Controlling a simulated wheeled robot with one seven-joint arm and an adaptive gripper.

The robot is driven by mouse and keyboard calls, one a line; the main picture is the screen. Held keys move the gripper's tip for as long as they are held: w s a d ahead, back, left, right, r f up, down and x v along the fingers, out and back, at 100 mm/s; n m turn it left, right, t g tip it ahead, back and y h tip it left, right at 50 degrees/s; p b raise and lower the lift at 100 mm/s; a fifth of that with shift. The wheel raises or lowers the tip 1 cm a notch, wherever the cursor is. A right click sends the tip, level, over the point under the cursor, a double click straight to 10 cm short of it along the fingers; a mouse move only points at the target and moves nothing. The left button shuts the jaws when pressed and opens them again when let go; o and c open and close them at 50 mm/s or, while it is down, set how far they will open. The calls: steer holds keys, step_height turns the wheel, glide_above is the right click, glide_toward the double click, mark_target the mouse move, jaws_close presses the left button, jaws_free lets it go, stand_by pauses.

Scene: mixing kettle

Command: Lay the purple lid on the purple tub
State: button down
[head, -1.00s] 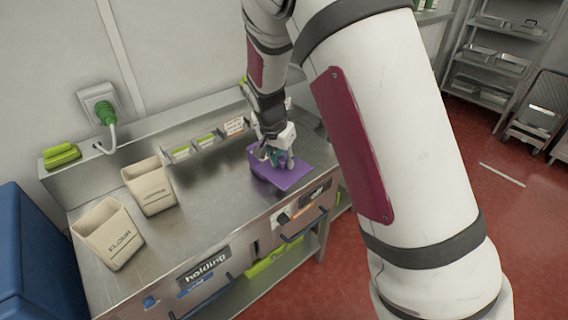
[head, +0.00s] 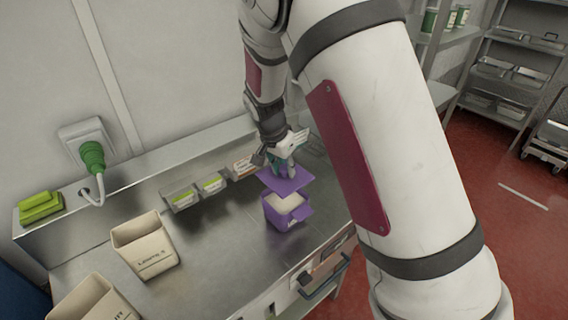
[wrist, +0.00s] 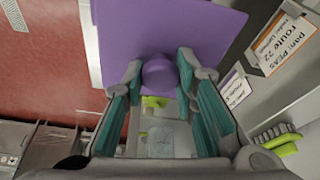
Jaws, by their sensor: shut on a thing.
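The purple lid (head: 284,181) is a flat plate with a round purple knob, which shows in the wrist view (wrist: 159,74). My gripper (head: 283,167) is shut on the lid's knob, with its teal fingers on either side of it. The purple tub (head: 285,216) stands upright on the steel counter, filled with something pale. The lid hangs above the rear part of the tub, and the front of the opening is uncovered. In the wrist view the lid hides the tub.
Two cream bins (head: 146,246) stand at the left of the steel counter (head: 216,232). Small label-fronted trays (head: 181,196) line the back ledge. A green plug (head: 92,156) hangs from the wall socket, and green sponges (head: 40,206) lie at left. The counter between bins and tub is clear.

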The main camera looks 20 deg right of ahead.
mark_target(283, 177)
step_height(283, 177, down, 4)
steer(key=shift+w+f+b, duration=0.1)
steer(key=shift+f+b, duration=0.05)
steer(key=shift+b, duration=0.4)
steer(key=shift+f, duration=0.15)
steer(key=shift+f, duration=0.3)
stand_by(0.4)
steer(key=shift+f, duration=0.9)
steer(key=shift+f, duration=0.25)
steer(key=c, duration=0.7)
jaws_free()
